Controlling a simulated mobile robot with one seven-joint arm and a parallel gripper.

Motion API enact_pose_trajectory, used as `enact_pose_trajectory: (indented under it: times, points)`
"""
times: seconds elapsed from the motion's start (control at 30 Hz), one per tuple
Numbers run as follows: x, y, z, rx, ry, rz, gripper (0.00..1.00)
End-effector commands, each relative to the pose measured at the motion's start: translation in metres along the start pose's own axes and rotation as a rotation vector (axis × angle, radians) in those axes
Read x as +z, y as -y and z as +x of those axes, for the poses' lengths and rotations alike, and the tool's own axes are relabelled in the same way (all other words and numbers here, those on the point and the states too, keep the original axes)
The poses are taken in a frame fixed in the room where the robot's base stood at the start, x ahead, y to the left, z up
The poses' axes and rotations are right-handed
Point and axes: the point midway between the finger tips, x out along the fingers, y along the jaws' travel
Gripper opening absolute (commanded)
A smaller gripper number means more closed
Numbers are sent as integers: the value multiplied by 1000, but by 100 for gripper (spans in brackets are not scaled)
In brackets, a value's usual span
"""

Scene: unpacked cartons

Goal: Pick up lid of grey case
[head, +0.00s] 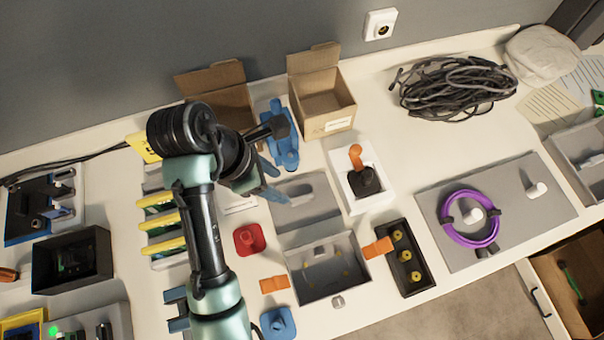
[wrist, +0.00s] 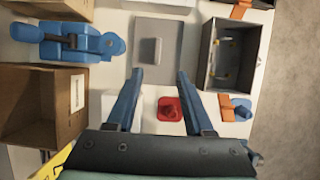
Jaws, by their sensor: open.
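The lid of the grey case (head: 312,212) is a flat grey plate with a raised grey handle (wrist: 150,51), lying on the table behind the open grey case (head: 325,275). In the wrist view the lid (wrist: 172,32) lies ahead, and the case (wrist: 232,55) is to its right. My gripper (head: 272,182) is above the table near the lid's left edge in the head view. The fingertips appear short of the handle, which is slightly left of centre.
A red piece (head: 249,239) lies left of the case. Orange latches (head: 378,248) flank the case. A blue device (head: 281,140) and an open carton (head: 322,100) stand behind the lid. A white base with an orange-topped joystick (head: 362,180) stands right of it.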

Motion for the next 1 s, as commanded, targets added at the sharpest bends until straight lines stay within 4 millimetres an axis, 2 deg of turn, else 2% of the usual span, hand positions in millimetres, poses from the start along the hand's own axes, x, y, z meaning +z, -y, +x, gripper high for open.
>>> enact_pose_trajectory:
  times: [0.5,1.0]
  points:
    - [-2,-1,66,3,0,5,52]
    - [-2,-4,89,4,-1,4,52]
